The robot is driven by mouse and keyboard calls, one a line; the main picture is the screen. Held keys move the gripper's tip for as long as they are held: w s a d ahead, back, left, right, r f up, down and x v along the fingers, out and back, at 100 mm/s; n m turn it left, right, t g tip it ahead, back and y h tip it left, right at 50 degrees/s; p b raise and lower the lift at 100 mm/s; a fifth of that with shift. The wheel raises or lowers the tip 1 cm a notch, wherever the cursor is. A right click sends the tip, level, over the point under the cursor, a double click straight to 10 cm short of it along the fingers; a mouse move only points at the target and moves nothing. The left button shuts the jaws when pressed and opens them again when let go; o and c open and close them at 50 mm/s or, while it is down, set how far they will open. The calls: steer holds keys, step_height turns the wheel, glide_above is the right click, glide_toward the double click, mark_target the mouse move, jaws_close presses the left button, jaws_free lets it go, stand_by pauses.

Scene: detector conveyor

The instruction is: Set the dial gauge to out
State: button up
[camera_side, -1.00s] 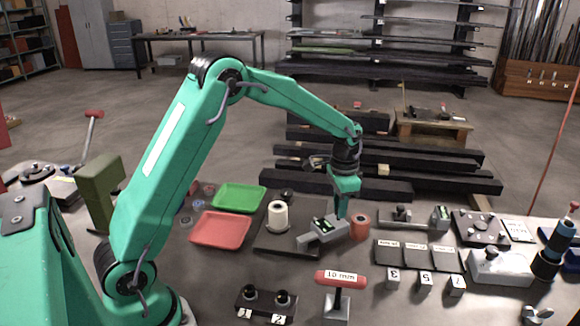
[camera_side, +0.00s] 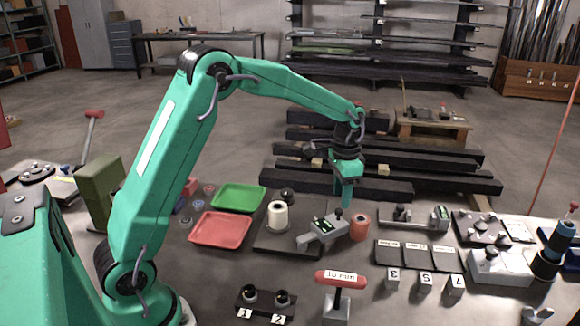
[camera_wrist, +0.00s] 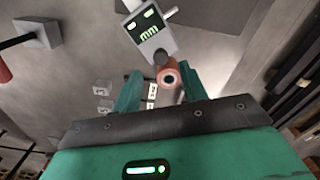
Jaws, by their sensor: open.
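A grey block-shaped gauge (camera_side: 322,235) with a green lit display stands at the right edge of the dark plate, a dark knob at its upper right. In the wrist view the gauge (camera_wrist: 160,45) shows "mm" at the top centre, with a pale rod to its side. I cannot read a setting marked out, nor be sure that this is the dial gauge. My gripper (camera_side: 347,200) hangs above and slightly right of it, apart from it. In the wrist view my gripper (camera_wrist: 160,92) has its two fingers spread, with nothing held between them.
An orange-red hollow cylinder (camera_side: 360,228) stands right beside the gauge, below my gripper. A white spool (camera_side: 277,217) stands on the dark plate (camera_side: 272,243). Red (camera_side: 220,230) and green (camera_side: 238,198) trays lie left. A red-handled "10 mm" tool (camera_side: 340,278) stands in front.

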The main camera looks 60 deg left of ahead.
steer(key=shift+r, duration=1.8)
steer(key=s+d+r+n+t, duration=0.2)
steer(key=s+r+t, duration=0.1)
steer(key=s+r, duration=0.9)
steer(key=s+f+n+t, duration=0.2)
steer(key=s+f, duration=0.2)
steer(key=s, duration=1.1)
steer(key=shift+s+d+t, duration=0.3)
steer(key=shift+s+d, duration=0.1)
steer(key=shift+d, duration=0.05)
